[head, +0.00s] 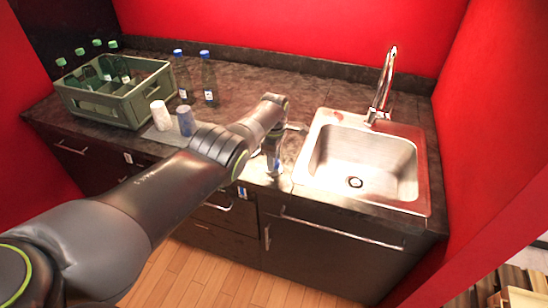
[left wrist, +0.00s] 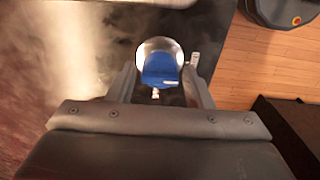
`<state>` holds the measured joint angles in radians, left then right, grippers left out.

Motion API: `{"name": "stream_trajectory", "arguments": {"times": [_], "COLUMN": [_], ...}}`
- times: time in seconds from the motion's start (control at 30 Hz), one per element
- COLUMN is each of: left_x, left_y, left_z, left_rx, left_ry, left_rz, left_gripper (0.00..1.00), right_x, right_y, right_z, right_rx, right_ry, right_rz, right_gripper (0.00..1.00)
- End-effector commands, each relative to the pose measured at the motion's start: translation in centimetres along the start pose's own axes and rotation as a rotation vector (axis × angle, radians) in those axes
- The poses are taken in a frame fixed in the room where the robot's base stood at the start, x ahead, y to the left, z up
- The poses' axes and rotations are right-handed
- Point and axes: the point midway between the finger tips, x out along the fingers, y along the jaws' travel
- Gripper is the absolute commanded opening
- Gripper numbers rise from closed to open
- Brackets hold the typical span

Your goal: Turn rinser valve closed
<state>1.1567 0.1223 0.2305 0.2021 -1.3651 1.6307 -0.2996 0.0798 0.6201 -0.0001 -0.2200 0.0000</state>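My left gripper (head: 273,168) points down at the front of the dark counter, just left of the sink. In the left wrist view, the fingers of my left gripper (left wrist: 160,78) stand apart on either side of a round shiny piece with a blue middle (left wrist: 160,68). Its edges look close to both fingertips; I cannot tell whether they touch it. I cannot make out for sure whether this is the rinser valve. A small pale piece (left wrist: 194,60) shows beside the right finger. The arm hides much of this spot in the head view. My right gripper is not in view.
A steel sink (head: 323,190) with a tall tap (head: 384,82) is at the right. A white cup (head: 161,115) and a blue cup (head: 186,121) stand left of my gripper. A green crate (head: 130,109) with bottles and two blue-capped bottles (head: 209,80) are farther back.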

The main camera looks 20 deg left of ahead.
Motion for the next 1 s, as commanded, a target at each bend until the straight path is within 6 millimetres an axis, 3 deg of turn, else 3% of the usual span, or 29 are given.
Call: {"name": "stream_trajectory", "arguments": {"times": [0.07,0.47,0.83,1.0], "left_x": [0.0,-0.8,-6.2,-8.7], "left_y": [0.0,0.1,0.1,0.1], "left_z": [0.0,0.0,-0.1,0.0], "left_rx": [0.001,0.002,0.001,0.002], "left_ry": [0.000,0.001,0.001,0.001], "left_rz": [0.000,0.002,0.003,0.004], "left_gripper": [0.57,0.57,0.57,0.57], "right_x": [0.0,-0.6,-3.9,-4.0], "right_y": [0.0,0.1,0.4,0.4], "right_z": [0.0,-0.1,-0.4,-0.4], "right_rx": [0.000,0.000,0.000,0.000], "right_ry": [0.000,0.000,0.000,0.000], "right_rz": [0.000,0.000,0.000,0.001], "right_gripper": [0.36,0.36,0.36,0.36]}}
